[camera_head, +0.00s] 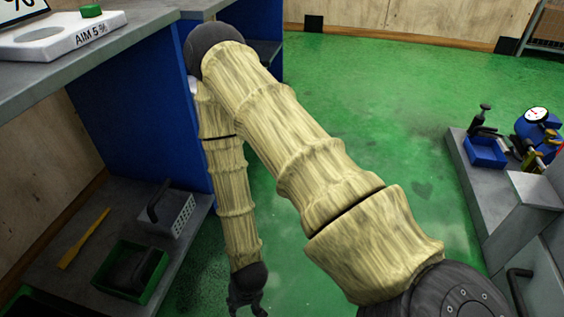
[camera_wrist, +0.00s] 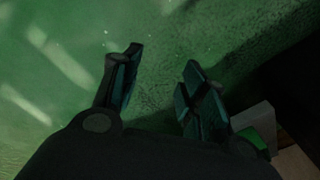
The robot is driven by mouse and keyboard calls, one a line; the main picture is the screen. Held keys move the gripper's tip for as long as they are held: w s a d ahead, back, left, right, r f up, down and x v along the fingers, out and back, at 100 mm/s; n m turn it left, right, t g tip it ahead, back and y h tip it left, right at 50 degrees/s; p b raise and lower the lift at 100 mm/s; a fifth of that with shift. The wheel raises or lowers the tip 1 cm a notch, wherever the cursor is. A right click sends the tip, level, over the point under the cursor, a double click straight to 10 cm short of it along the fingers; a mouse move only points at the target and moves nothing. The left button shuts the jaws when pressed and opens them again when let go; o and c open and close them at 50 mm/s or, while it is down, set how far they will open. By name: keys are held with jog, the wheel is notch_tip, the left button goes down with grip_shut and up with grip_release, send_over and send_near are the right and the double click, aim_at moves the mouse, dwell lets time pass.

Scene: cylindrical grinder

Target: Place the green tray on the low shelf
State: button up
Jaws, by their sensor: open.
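The green tray (camera_head: 131,271) rests on the low grey shelf (camera_head: 190,236) under the workbench, at the lower left of the head view. A dark block lies inside it. My gripper (camera_head: 246,308) hangs at the bottom of the head view, to the right of the tray and beyond the shelf edge, apart from both. In the wrist view my gripper (camera_wrist: 158,90) is open, with nothing between its fingers and the green floor beyond. A small green piece beside a pale edge shows at the lower right there, probably the tray at the shelf.
On the low shelf are a grey perforated box with a black handle (camera_head: 171,213) and a yellow tool (camera_head: 84,238). A blue panel (camera_head: 139,123) stands behind. Green floor is clear between.

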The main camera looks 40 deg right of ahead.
jog(key=s+d+f+n, duration=0.1)
jog(key=s+d, duration=0.2)
jog(key=s, duration=0.2)
jog(key=s+d+f+n+g+h, duration=0.1)
jog(key=s+d+n, duration=0.1)
jog(key=s, duration=0.4)
jog(key=shift+d+f+n+g, duration=0.3)
jog(key=shift+d+f, duration=0.05)
jog(key=shift+d, duration=0.2)
